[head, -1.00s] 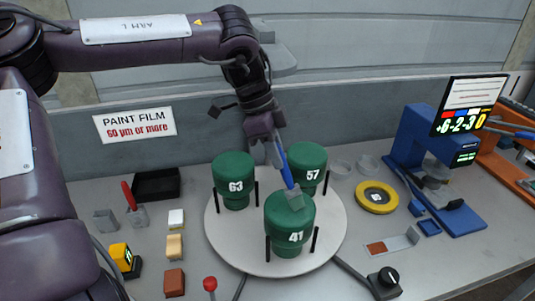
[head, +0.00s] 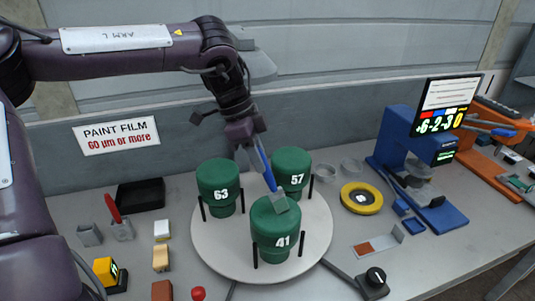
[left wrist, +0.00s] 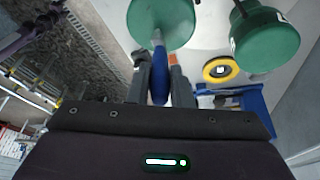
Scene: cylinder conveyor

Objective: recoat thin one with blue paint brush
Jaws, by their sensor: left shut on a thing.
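My left gripper (head: 253,143) is shut on the blue paint brush (head: 264,168), whose blue handle also shows between the fingers in the left wrist view (left wrist: 160,85). The brush slants down, its grey-green head (head: 279,203) at the top of the green cylinder marked 41 (head: 268,230). I cannot tell how firmly it touches. Green cylinders marked 63 (head: 218,180) and 57 (head: 291,165) stand behind, on the same round white turntable (head: 217,255). The sign (head: 117,136) reads "PAINT FILM 60 µm or more". My right gripper is out of view.
A red-handled tool (head: 113,209) stands in a grey holder at left, near a black tray (head: 141,194) and several small blocks. A blue gauge stand (head: 400,150) and a yellow ring (head: 362,198) are at right.

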